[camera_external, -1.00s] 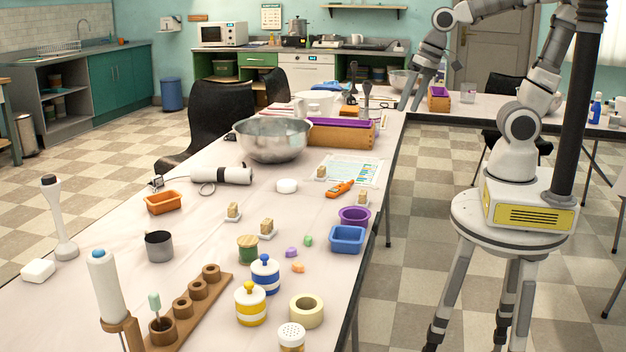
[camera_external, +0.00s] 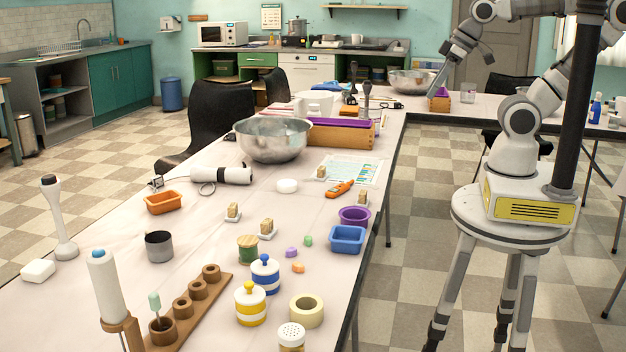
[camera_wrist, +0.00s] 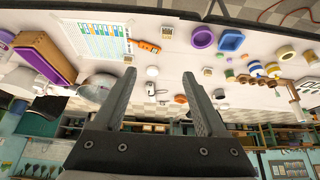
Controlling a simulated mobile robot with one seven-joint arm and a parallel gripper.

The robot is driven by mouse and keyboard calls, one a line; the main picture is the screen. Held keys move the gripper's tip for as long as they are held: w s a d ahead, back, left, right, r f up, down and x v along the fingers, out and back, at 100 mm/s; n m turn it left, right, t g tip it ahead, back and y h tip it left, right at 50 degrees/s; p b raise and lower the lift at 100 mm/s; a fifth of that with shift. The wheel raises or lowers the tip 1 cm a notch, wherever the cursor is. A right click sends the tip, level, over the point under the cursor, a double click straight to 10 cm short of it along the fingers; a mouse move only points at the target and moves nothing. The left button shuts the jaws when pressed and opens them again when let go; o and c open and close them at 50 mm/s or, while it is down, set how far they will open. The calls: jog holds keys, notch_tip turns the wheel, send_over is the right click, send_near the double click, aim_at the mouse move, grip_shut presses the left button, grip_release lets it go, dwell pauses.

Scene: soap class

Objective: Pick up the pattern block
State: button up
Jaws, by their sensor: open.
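Three small coloured pieces lie close together on the long table in the external view: a purple one (camera_external: 291,253), a green one (camera_external: 308,241) and an orange one (camera_external: 298,268). They look like pattern blocks, but I cannot tell which one the task names. They are tiny in the wrist view. My gripper (camera_external: 434,94) is far behind them, at the back right above the table's far end. In the wrist view my gripper (camera_wrist: 160,73) is open, with nothing between its fingers.
A metal bowl (camera_external: 272,139) and wooden box (camera_external: 340,136) stand farther back.

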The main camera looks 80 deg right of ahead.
jog(key=shift+o, duration=0.5)
notch_tip(320, 180, up, 8)
jog(key=p, duration=0.7)
jog(key=shift+r, duration=0.15)
jog(key=shift+f, duration=0.2)
